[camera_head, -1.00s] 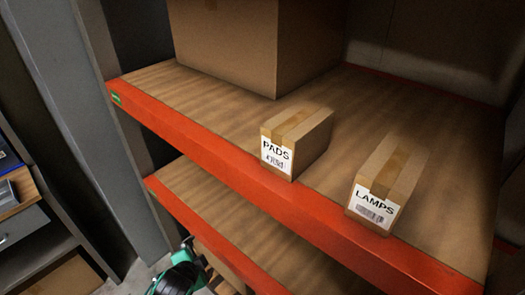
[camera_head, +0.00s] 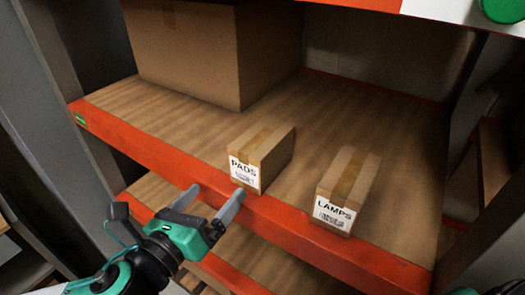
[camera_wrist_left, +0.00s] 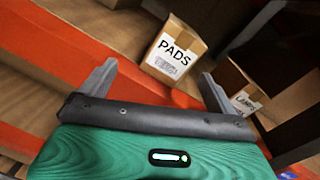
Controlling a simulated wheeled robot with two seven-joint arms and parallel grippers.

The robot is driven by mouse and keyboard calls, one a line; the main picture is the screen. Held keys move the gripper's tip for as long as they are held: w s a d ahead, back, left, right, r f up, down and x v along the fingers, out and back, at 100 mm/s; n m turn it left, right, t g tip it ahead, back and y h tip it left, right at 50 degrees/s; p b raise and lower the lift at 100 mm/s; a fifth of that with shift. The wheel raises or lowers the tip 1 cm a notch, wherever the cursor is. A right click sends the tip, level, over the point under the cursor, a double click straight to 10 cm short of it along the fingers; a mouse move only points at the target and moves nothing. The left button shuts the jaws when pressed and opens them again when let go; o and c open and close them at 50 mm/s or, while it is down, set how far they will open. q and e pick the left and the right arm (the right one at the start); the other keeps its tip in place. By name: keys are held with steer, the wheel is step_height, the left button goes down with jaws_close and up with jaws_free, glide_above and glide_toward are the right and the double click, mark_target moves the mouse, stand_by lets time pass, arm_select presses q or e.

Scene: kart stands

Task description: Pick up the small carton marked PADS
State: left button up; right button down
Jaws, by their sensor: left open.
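The small carton marked PADS (camera_head: 262,160) stands upright at the front edge of the wooden shelf, its white label facing me. My left gripper (camera_head: 213,198) is open and empty in front of the shelf's orange beam, a little below and to the left of the carton, and apart from it. In the left wrist view the PADS carton (camera_wrist_left: 173,52) shows beyond the gap between the open fingers of my left gripper (camera_wrist_left: 158,85).
A carton marked LAMPS (camera_head: 347,190) stands to the right of PADS, with a gap between. A large box (camera_head: 205,45) fills the back left of the shelf. The orange beam (camera_head: 300,230) runs along the front. Another shelf level lies below.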

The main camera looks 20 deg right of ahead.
mark_target(243, 167)
step_height(243, 167, down, 5)
steer(key=a+b, duration=0.1)
steer(key=b, duration=0.4)
arm_select(q)
steer(key=w+d+m, duration=0.1)
steer(key=d+m, duration=0.1)
steer(key=w+d+r+m+p, duration=0.1)
steer(key=d, duration=0.1)
steer(key=w+d+m+g+h, duration=0.1)
steer(key=d+m, duration=0.1)
steer(key=shift+w+r+m+p, duration=0.2)
steer(key=shift+m+p, duration=0.1)
steer(key=shift+p, duration=0.1)
steer(key=shift+w+d, duration=0.2)
steer(key=shift+d, duration=0.2)
steer(key=shift+w+d+p, duration=0.15)
steer(key=shift+p, duration=0.25)
steer(key=p+x, duration=0.2)
steer(key=x, duration=0.2)
steer(key=shift+d+f, duration=0.1)
steer(key=shift+d, duration=0.05)
steer(key=shift+w+d+f, duration=0.1)
steer(key=shift+w+d, duration=0.05)
steer(key=shift+d, duration=0.05)
steer(key=shift+a, duration=0.1)
arm_select(e)
step_height(243, 167, up, 5)
steer(key=shift+d+r, duration=0.1)
steer(key=shift+d, duration=0.05)
